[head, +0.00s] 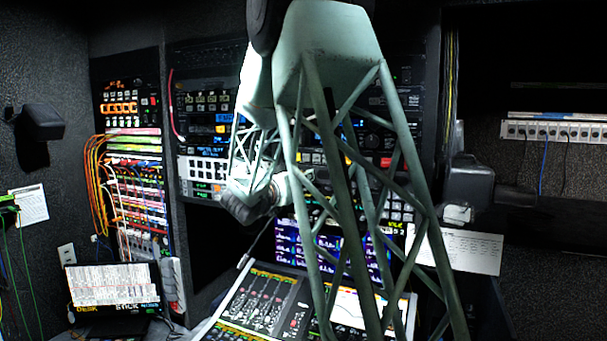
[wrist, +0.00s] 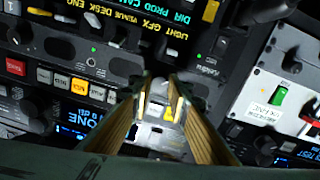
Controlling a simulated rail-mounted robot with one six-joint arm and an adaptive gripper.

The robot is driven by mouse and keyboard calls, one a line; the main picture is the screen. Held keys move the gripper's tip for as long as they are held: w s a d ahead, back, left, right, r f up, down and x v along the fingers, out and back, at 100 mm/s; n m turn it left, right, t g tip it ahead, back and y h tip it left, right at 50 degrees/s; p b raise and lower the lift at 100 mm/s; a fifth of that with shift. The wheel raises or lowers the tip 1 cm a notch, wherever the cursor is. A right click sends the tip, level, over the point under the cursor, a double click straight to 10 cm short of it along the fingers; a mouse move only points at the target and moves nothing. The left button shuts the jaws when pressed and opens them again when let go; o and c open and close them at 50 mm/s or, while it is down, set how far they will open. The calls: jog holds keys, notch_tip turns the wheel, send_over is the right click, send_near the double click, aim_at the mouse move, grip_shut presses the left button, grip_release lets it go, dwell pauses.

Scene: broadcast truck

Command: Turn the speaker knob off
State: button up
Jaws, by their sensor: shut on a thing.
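My gripper (wrist: 160,84) shows in the wrist view, with its two ribbed, tan-sided fingers reaching to a rack panel. The fingertips are close together on a small grey knob (wrist: 159,89), which I take to be the speaker knob; the fingers hide most of it. Its pointer and any label are not readable, so I cannot tell its setting. The knob sits on a dark panel (wrist: 115,63) with a small green light to its left. In the head view my own arm stands in front of the rack, and my fingertips cannot be made out there.
Lit buttons (wrist: 80,87) lie left of the fingers. In the head view, a mixing console (head: 262,303) is below, and orange cables (head: 92,170) hang at left.

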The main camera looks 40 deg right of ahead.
jog(key=shift+n, duration=0.3)
jog(key=o, duration=0.8)
jog(key=shift+o, duration=0.2)
jog(key=shift+a, duration=0.15)
jog(key=v, duration=1.1)
jog(key=shift+s+a, duration=0.25)
jog(key=shift+a, duration=0.1)
